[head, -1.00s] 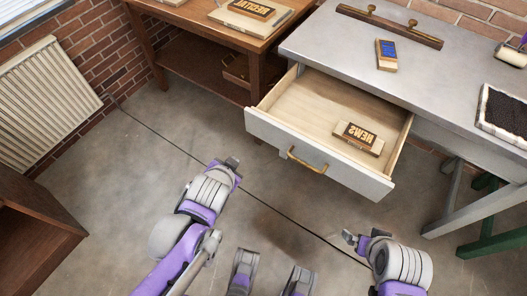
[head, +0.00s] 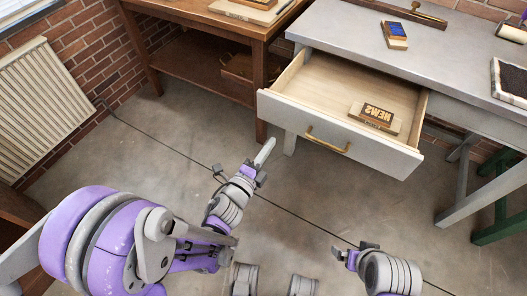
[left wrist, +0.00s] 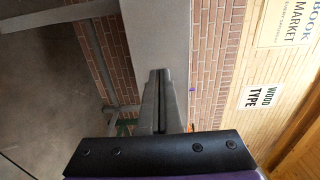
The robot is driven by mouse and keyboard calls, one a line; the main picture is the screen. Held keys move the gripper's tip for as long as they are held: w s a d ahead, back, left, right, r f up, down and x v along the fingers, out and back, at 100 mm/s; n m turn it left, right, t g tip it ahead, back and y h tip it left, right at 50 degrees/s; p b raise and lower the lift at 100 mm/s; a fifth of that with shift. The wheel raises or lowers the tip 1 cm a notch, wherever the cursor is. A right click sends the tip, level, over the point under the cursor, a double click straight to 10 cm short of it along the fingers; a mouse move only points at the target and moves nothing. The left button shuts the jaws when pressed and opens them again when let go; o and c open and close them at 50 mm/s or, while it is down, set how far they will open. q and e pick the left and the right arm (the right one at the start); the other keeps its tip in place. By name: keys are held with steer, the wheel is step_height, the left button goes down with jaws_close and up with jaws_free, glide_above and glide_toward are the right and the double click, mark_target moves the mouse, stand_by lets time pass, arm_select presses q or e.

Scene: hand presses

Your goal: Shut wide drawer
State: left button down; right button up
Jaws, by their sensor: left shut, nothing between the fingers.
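The wide drawer (head: 340,133) is pulled out from under the grey table (head: 440,75). Its pale front has a brass handle (head: 328,141), and a wooden block with dark lettering (head: 375,117) lies inside. My left gripper (head: 266,151) is shut and empty, to the left of the handle and apart from the drawer front in the picture. Its closed fingers also show in the left wrist view (left wrist: 160,100). My right gripper (head: 350,252) is low in the head view, below the drawer; its finger opening cannot be made out.
A brown wooden table (head: 200,30) stands left of the drawer. A blue-topped block (head: 394,36) and a dark tray (head: 510,80) are on the grey table. A radiator (head: 40,110) is at the left wall.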

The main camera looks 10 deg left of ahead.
mark_target(288, 119)
arm_select(q)
steer(key=x, duration=0.8)
steer(key=shift+w+d+f, duration=0.1)
steer(key=shift+w, duration=0.45)
arm_select(e)
steer(key=shift+f, duration=0.25)
